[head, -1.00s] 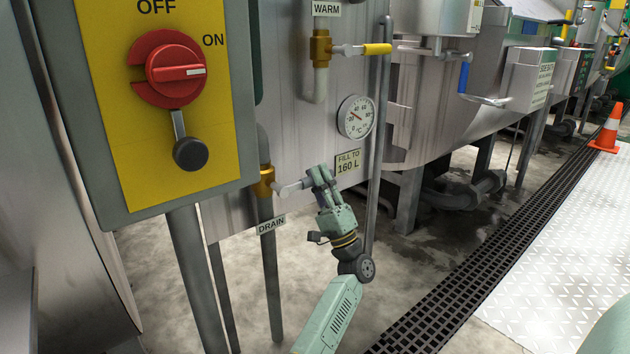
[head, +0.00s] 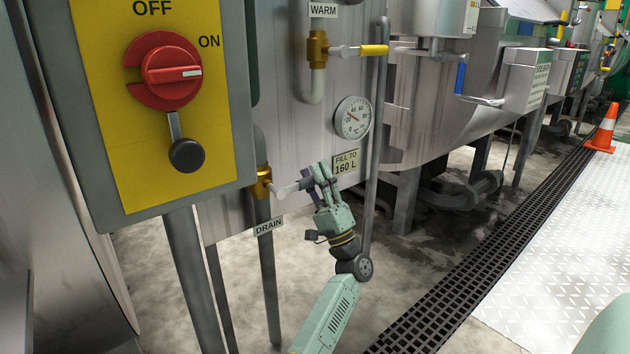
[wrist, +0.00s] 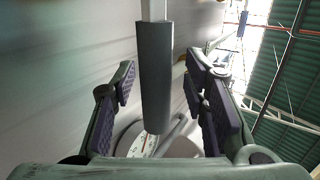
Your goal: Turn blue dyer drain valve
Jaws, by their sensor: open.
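The drain valve (head: 262,183) is a brass body on a grey pipe above a DRAIN label (head: 268,226) in the head view. Its lever points right, roughly level and tilted slightly up, and its far end is partly hidden by my fingers. My gripper (head: 318,177) is at the lever's outer end, fingers apart. In the wrist view the dark grey lever grip (wrist: 155,80) lies between the open fingers of my gripper (wrist: 160,88), with a visible gap on each side.
A yellow panel (head: 150,100) with a red OFF/ON switch is at left. A dial gauge (head: 353,117) and a vertical grey pipe (head: 377,120) are close to my gripper. A WARM valve with yellow handle (head: 374,50) is above. A floor grate (head: 470,270) and a traffic cone (head: 604,130) are right.

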